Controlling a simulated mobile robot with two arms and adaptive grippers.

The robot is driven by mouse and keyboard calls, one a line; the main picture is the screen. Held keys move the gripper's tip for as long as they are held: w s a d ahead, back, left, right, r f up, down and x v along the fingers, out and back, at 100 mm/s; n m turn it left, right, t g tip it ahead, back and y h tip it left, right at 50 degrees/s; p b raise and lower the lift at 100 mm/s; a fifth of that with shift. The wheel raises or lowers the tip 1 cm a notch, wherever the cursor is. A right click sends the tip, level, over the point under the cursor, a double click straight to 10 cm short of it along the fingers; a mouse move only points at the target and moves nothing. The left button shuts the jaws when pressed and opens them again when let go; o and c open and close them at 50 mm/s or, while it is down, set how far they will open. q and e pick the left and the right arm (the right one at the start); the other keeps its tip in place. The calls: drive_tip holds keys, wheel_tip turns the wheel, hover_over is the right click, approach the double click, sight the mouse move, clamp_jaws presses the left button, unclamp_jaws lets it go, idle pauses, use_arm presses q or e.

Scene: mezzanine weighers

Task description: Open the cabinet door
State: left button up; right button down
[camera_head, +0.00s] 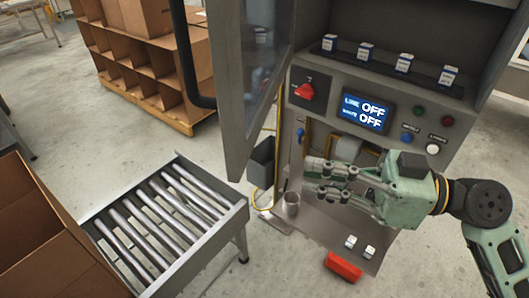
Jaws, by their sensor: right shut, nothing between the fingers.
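The cabinet (308,121) is a grey upright unit at the upper right. Its door (235,85), with a glass pane in a grey frame, stands swung out to the left of the cabinet. The shelf with small white-and-blue boxes inside is exposed. My right gripper (308,179) is shut and empty, in front of the lower part of the cabinet, below the control panel and to the right of the door's lower edge. It appears apart from the door. My left gripper is not in view.
The panel has a red switch (305,91) and a display (362,112) reading OFF. A roller conveyor (243,209) stands at the lower left beside a cardboard box (45,235). A red block (343,267) lies low in front. Cardboard bins (150,70) stand behind. Floor between them is clear.

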sight(248, 160)
drive_tip(key=p+x, duration=0.4)
drive_tip(key=x, duration=0.3)
drive_tip(key=shift+w+a+r, duration=0.15)
drive_tip(key=shift+a+r, duration=0.05)
drive_tip(key=shift+a, duration=0.15)
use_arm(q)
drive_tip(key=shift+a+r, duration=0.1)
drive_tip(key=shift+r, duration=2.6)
use_arm(e)
drive_tip(key=shift+w+a+f, duration=0.1)
drive_tip(key=shift+a+f, duration=0.15)
drive_tip(key=shift+a, duration=0.25)
